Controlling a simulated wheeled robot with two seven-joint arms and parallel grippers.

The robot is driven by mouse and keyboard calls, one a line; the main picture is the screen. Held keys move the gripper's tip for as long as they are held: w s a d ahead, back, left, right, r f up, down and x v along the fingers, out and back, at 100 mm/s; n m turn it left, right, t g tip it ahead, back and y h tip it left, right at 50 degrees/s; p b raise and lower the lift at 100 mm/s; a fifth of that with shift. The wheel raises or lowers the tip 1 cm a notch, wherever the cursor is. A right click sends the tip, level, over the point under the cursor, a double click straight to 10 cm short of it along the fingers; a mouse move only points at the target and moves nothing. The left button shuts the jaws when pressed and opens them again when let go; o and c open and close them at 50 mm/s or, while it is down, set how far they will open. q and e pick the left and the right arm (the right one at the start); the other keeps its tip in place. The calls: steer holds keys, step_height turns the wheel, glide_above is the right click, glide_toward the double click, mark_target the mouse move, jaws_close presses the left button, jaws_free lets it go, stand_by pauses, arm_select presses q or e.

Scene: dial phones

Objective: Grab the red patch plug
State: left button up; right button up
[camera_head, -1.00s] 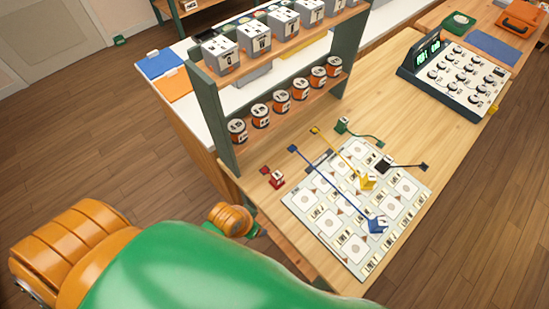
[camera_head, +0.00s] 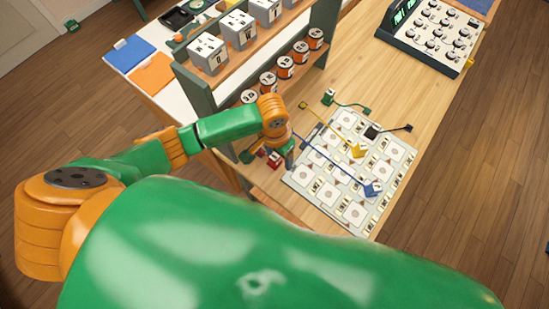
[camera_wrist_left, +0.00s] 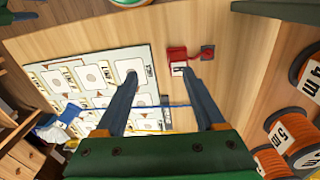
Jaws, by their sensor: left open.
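The red patch plug (camera_head: 274,160) lies on the wooden table beside the left edge of the patch board (camera_head: 301,176), partly hidden by my arm in the head view. In the left wrist view, the red plug (camera_wrist_left: 178,55) has a white label and a short red lead to a dark end (camera_wrist_left: 207,52). My left gripper (camera_wrist_left: 160,78) is open and empty. Its right fingertip appears close to the plug's label; contact cannot be told. The gripper (camera_head: 287,152) reaches down near the plug in the head view. My right gripper is not in view.
Blue (camera_head: 372,188), yellow (camera_head: 357,151), black (camera_head: 371,132) and green (camera_head: 328,97) plugs lie on or near the board. A shelf with labelled orange spools (camera_head: 285,68) stands close behind the gripper. A console (camera_head: 432,36) sits at the upper right.

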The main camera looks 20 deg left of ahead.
mark_target(274, 156)
arm_select(q)
steer(key=shift+w+a+y, duration=0.3)
steer(key=shift+w+a, duration=0.4)
steer(key=shift+a, duration=0.3)
steer(key=shift+w+a+f+n, duration=0.1)
steer(key=shift+f+n, duration=0.05)
steer(key=shift+f, duration=0.3)
steer(key=shift+a+f+n, duration=0.1)
steer(key=shift+f+n, duration=0.05)
steer(key=shift+f, duration=0.25)
steer(key=shift+d+f, duration=0.1)
steer(key=shift+f, duration=0.2)
steer(key=f+b, duration=0.4)
steer(key=f, duration=0.1)
steer(key=shift+w+d+f+b, duration=0.1)
steer(key=shift+w+d+b, duration=0.1)
steer(key=shift+b, duration=0.1)
steer(key=shift+w+a+r+p, duration=0.1)
steer(key=shift+r+p, duration=0.15)
steer(key=shift+p, duration=0.05)
jaws_close()
